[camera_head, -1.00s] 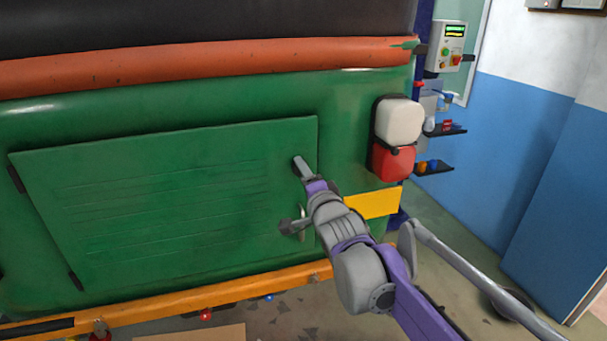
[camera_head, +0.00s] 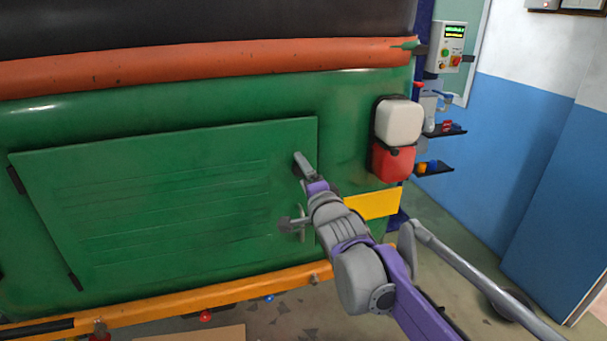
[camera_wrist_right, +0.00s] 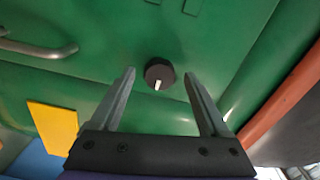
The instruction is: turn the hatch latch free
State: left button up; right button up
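The green hatch (camera_head: 160,195) is closed in the rickshaw's green rear panel. A round black latch knob (camera_wrist_right: 160,72) with a white mark shows in the right wrist view. My right gripper (camera_wrist_right: 159,75) is open, its two grey fingers spread to either side of the knob with a visible gap on both sides. I cannot tell how far it stands from the knob. In the head view my right gripper (camera_head: 296,193) is at the hatch's right edge, and my wrist seems to hide the knob. My left gripper is not in view.
A metal handle (camera_wrist_right: 40,48) shows beside the knob in the wrist view; part of it shows in the head view (camera_head: 302,222). A yellow plate (camera_head: 373,204) and a white-and-red lamp (camera_head: 397,124) are right of the hatch. An orange bumper (camera_head: 180,302) runs below.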

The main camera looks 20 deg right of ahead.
jog(key=s, duration=1)
jog(key=shift+s+d, duration=0.2)
jog(key=shift+s, duration=0.2)
jog(key=s+f+n+g+p, duration=0.4)
jog(key=s+f+n+g, duration=0.8)
jog(key=s+f, duration=1.1)
notch_tip(320, 180, down, 4)
jog(key=n, duration=0.3)
jog(key=shift+s+f+n+g+h, duration=0.15)
jog(key=shift+s+n+g+h, duration=0.15)
jog(key=shift+s, duration=0.1)
